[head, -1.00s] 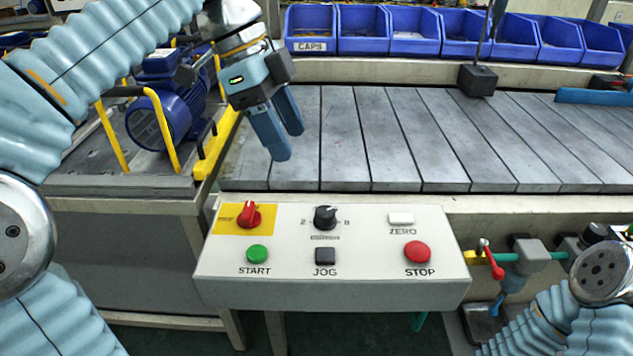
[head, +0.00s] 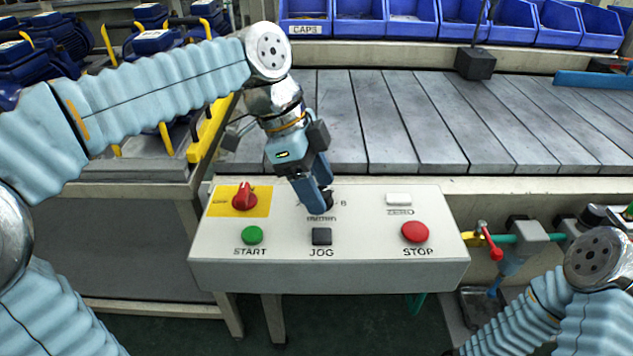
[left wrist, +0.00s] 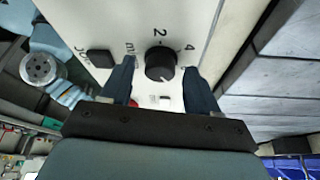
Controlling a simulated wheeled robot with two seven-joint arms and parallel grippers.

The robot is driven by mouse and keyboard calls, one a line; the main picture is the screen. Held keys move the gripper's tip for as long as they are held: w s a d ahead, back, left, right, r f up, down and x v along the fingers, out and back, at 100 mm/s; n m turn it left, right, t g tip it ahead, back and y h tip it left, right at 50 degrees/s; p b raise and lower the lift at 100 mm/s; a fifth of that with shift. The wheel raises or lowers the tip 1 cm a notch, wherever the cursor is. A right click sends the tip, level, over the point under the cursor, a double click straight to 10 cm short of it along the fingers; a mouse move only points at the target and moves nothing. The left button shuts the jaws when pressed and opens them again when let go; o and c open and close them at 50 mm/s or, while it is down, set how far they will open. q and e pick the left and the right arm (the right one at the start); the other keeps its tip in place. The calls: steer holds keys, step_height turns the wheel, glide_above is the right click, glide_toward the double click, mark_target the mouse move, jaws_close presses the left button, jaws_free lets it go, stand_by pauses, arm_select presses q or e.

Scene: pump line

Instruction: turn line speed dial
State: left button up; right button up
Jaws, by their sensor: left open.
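The line speed dial is a black round knob on the white control panel (head: 330,273). In the head view my left gripper (head: 319,203) is down at the dial and covers most of it. In the left wrist view the dial (left wrist: 160,62) shows between the two blue fingers (left wrist: 160,88) of my left gripper, with the marks 2 and 4 next to it. The fingers are open, one on each side of the dial, with gaps that look clear. My right gripper is out of view.
The panel also holds a red switch (head: 245,198) on yellow, a green START button (head: 252,235), a black JOG button (head: 321,236), a white ZERO button (head: 399,199) and a red STOP button (head: 415,232). Behind are a slatted conveyor (head: 420,120) and blue bins (head: 358,22).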

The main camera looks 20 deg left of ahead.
arm_select(q)
steer(key=c, duration=1)
steer(key=shift+c, duration=0.2)
